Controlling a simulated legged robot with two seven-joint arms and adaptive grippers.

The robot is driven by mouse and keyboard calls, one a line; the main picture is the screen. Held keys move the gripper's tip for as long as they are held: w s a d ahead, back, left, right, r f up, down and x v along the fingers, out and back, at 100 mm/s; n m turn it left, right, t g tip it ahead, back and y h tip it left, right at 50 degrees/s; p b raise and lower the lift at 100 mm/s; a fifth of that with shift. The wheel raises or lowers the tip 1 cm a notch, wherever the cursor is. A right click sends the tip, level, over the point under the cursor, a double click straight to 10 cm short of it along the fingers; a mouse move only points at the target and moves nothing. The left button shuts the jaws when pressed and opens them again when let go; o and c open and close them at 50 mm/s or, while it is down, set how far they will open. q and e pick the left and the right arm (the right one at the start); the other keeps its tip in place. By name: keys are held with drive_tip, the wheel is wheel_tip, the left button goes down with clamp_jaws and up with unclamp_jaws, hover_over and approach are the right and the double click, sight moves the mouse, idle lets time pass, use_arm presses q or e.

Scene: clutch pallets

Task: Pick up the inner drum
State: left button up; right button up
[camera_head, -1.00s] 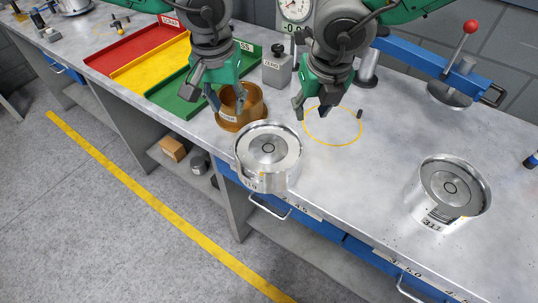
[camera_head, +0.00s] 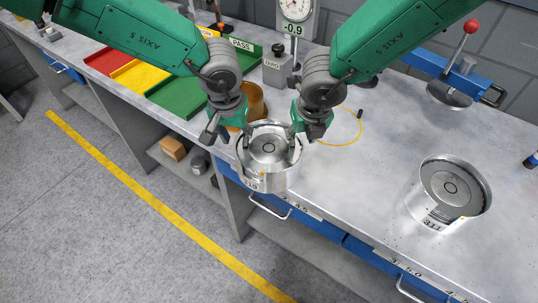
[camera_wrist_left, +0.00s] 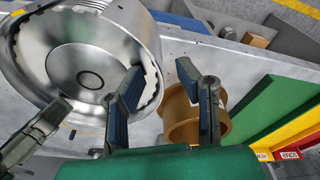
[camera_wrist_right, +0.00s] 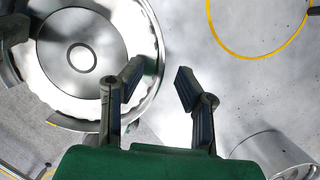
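A silver metal drum (camera_head: 268,178) stands upright near the bench's front edge, with a round inner disc (camera_head: 267,150) inside its outer wall. The drum also shows in the left wrist view (camera_wrist_left: 85,55) and the right wrist view (camera_wrist_right: 80,85). My left gripper (camera_head: 229,136) is open at the drum's left rim, one finger toward the inside and one outside. My right gripper (camera_head: 305,138) is open at the right rim, likewise with one finger over the drum and one outside. Contact with the wall cannot be told. A second silver drum (camera_head: 437,211), marked 311, stands at the right.
A brown ring-shaped part (camera_head: 257,100) stands just behind the left gripper. Red, yellow and green trays (camera_head: 190,98) lie behind left. A grey block (camera_head: 277,68), a dial gauge (camera_head: 295,10) and a blue press with a red knob (camera_head: 471,27) stand at the back.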

use_arm(q)
drive_tip(key=shift+c, duration=0.4)
use_arm(e)
drive_tip(key=shift+c, duration=0.5)
use_arm(q)
clamp_jaws()
use_arm(e)
clamp_jaws()
use_arm(q)
drive_tip(key=shift+w+r, duration=0.15)
use_arm(e)
drive_tip(key=shift+w+r, duration=0.15)
drive_tip(key=shift+w, duration=0.05)
